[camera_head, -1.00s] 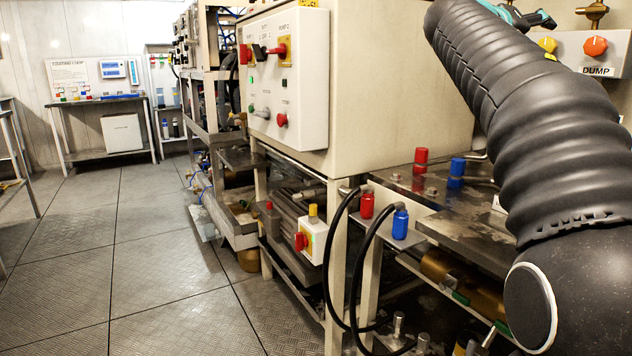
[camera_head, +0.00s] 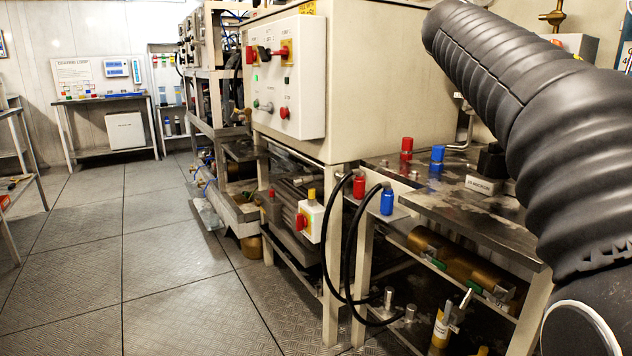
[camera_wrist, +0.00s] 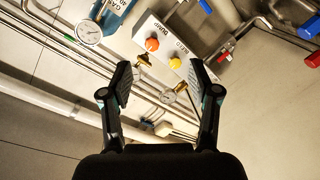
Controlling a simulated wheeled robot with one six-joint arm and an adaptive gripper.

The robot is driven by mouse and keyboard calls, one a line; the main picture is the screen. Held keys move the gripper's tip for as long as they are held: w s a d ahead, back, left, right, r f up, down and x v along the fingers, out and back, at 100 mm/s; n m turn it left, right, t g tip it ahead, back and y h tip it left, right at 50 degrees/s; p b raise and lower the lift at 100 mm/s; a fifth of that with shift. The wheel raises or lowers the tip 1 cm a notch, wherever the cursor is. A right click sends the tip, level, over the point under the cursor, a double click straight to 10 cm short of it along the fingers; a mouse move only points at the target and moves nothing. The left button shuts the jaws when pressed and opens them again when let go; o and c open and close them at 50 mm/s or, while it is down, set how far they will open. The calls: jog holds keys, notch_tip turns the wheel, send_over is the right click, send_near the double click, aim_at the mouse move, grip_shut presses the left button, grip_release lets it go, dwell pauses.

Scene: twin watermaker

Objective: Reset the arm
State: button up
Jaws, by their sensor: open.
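My gripper (camera_wrist: 160,88) shows in the wrist view with its two black fingers spread apart and nothing between them. Beyond the fingers is a white panel with an orange knob (camera_wrist: 152,44) and a yellow knob (camera_wrist: 175,63); the fingers appear apart from it. In the head view my arm, in a black ribbed sleeve, fills the right side, and my gripper is not visible there.
A white control box (camera_head: 288,80) with red switches hangs on a cream cabinet (camera_head: 385,75). Below are red (camera_head: 359,187) and blue (camera_head: 387,201) fittings with black hoses. A metal bench (camera_head: 450,205) stands at right. The floor (camera_head: 130,250) at left is clear. A gauge (camera_wrist: 89,32) and pipes show in the wrist view.

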jog(key=s+a+f+g+y, duration=0.1)
jog(key=s+a+f+y, duration=0.3)
jog(key=s+f, duration=0.5)
jog(key=s+a+f+n+g+y+p, duration=0.1)
jog(key=s+a+f+y, duration=0.4)
jog(key=f, duration=1.4)
jog(key=s+a+f+n+g+y, duration=0.1)
jog(key=s+a+f+y, duration=0.3)
jog(key=s+a+f, duration=0.7)
jog(key=s+f, duration=0.3)
jog(key=s, duration=0.1)
jog(key=shift+s+g+p, duration=0.2)
jog(key=shift+g+p, duration=0.15)
jog(key=shift+g, duration=0.05)
jog(key=shift+a, duration=0.1)
